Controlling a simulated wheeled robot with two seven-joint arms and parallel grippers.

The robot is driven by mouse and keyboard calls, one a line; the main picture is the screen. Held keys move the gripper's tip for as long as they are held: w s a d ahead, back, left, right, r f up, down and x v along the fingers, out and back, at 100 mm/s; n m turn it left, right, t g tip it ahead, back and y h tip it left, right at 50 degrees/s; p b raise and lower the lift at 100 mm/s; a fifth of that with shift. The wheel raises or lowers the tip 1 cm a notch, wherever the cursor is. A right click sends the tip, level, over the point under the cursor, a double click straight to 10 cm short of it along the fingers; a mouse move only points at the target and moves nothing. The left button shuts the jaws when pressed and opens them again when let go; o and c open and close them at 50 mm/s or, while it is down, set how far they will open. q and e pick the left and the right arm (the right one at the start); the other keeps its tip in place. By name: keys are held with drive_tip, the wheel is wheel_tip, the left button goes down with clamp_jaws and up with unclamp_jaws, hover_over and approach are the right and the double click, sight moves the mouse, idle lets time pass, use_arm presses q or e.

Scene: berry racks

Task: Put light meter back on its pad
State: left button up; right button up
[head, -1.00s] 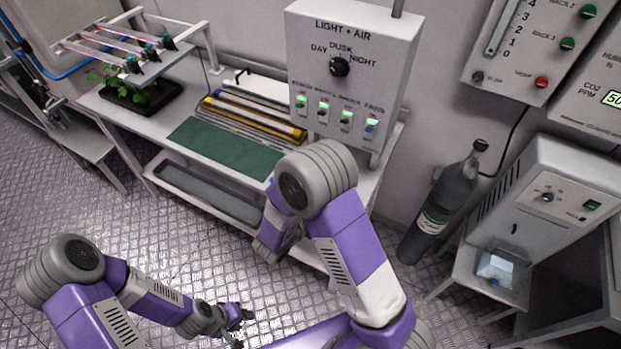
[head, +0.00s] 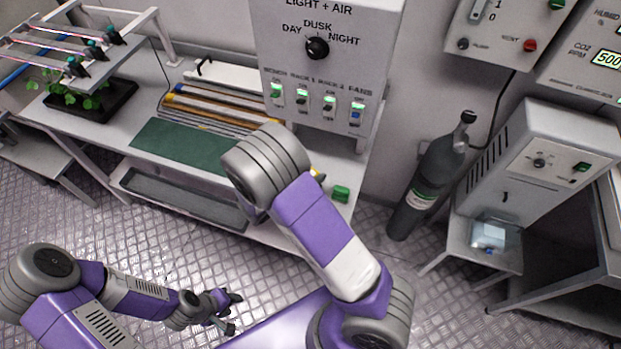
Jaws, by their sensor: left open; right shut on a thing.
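I cannot make out the light meter for certain. A small green block (head: 341,193) sits at the right end of the bench, just right of my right arm. A small yellow bit (head: 317,174) shows at the edge of that arm, mostly hidden. I cannot tell whether either is the meter or its pad. A flat dark green mat (head: 185,146) lies bare on the bench. My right gripper is hidden behind its own arm. My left gripper (head: 233,312) is open and empty, low over the floor in front of the bench.
The bench (head: 110,130) also holds a black plant tray (head: 95,103) and several tubes (head: 205,112). The light and air control box (head: 318,70) stands behind. A dark gas bottle (head: 430,180) stands right of the bench. A small stand (head: 470,250) is further right.

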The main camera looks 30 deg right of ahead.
wheel_tip(320, 180, down, 2)
drive_tip(key=shift+w, duration=0.1)
drive_tip(key=shift+f+b, duration=0.25)
drive_tip(key=shift+b, duration=0.05)
drive_tip(key=o, duration=1.2)
drive_tip(key=shift+r, duration=0.1)
drive_tip(key=shift+o, duration=0.2)
drive_tip(key=shift+r, duration=0.1)
drive_tip(key=shift+a+r+p, duration=0.2)
drive_tip(key=shift+a+p, duration=0.05)
drive_tip(key=shift+p, duration=0.05)
drive_tip(key=p+v, duration=0.1)
drive_tip(key=v, duration=1)
drive_tip(key=shift+a, duration=0.25)
